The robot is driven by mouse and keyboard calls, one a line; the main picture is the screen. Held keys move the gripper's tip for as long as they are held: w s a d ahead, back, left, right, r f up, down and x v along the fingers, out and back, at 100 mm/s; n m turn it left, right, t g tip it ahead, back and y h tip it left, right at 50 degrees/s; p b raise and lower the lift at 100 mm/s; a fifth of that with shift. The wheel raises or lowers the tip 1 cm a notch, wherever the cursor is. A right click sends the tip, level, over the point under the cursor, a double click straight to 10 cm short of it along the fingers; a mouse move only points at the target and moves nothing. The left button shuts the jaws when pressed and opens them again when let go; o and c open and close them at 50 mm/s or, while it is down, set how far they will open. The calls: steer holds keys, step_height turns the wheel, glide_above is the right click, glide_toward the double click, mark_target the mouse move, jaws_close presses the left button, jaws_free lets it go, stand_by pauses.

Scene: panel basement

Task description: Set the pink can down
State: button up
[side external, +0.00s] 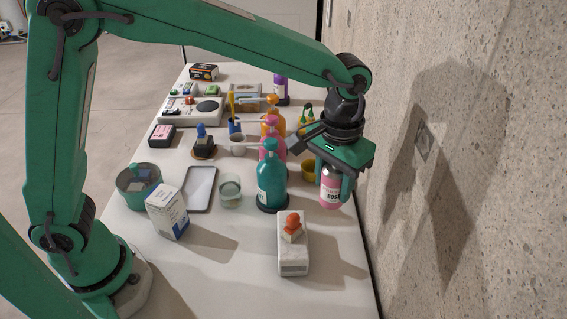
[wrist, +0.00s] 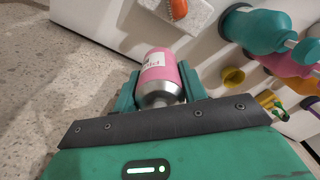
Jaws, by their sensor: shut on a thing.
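The pink can (side external: 331,190) has a white label and stands roughly upright near the table's right edge, beside the stone wall. My gripper (side external: 338,180) reaches down over it from above and is shut on it. In the wrist view the pink can (wrist: 160,75) sits between the two green fingers of my gripper (wrist: 158,92), its silver shoulder toward the camera. Whether the can's base touches the table (side external: 335,255) cannot be told.
A teal pump bottle (side external: 271,182) stands just left of the can. A yellow cup (side external: 309,169) is behind it. A white box with an orange-topped object (side external: 293,250) lies in front. The concrete wall (side external: 450,150) rises close on the right.

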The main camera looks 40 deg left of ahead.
steer(key=w+a+r, duration=0.2)
steer(key=a+r, duration=0.1)
steer(key=a, duration=0.5)
steer(key=w+a+r, duration=0.3)
steer(key=a+r, duration=0.1)
steer(key=a, duration=0.5)
steer(key=shift+w+n, duration=0.25)
steer(key=shift+n, duration=0.05)
steer(key=shift+f, duration=0.1)
step_height(320, 180, up, 5)
steer(key=s+a, duration=0.3)
steer(key=a, duration=2)
steer(key=shift+w+f, duration=0.2)
steer(key=shift+f, duration=13.25)
steer(key=shift+f, duration=0.1)
